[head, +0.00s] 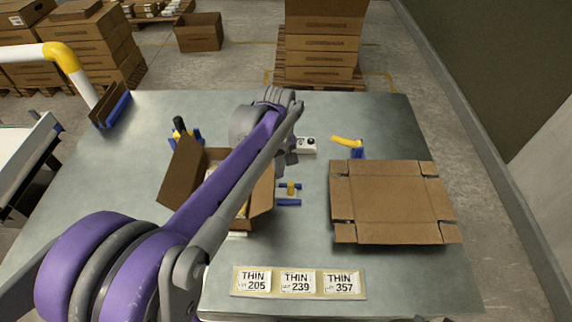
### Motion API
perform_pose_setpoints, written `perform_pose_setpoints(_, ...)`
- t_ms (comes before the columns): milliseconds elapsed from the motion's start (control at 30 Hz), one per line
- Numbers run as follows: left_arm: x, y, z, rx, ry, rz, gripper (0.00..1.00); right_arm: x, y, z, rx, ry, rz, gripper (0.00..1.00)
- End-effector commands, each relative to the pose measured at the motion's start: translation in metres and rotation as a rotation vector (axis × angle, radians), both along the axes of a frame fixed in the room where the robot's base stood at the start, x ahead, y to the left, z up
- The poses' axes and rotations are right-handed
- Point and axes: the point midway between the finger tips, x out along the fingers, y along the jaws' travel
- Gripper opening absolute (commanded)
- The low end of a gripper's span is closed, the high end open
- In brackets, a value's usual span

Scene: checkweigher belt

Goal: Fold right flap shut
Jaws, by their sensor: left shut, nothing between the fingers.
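An open cardboard box (242,222) stands on the grey table, left of the middle. Its left flap (181,172) stands up and leans outward. Its right flap (263,193) is open on the right side, partly behind my left arm. Something pale and yellowish shows inside the box, mostly hidden. My left arm crosses over the box, and my left gripper (290,158) is beyond and right of the box, partly hidden by the arm. It is shut and holds nothing. I cannot tell whether it touches the right flap. My right gripper is not in view.
A flattened carton (390,202) lies on the right of the table (310,92). A yellow-handled tool (347,141), a small white device (306,145) and a blue-and-yellow fixture (289,189) are near the middle. A label strip (249,293) lies at the front edge. Stacked cartons (320,58) stand behind.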

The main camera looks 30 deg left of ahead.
Motion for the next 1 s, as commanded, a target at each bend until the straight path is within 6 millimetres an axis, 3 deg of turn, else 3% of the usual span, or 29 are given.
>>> perform_pose_setpoints(33, -0.007, 0.009, -0.002, 0.016, 0.013, 0.009, 0.00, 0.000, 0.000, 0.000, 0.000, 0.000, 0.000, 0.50)
perform_pose_setpoints(500, -0.027, 0.041, 0.018, 0.014, 0.013, 0.009, 0.00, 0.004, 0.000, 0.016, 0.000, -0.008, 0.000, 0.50)
perform_pose_setpoints(1000, -0.029, 0.044, 0.018, 0.012, 0.011, 0.004, 0.00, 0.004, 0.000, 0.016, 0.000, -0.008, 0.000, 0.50)
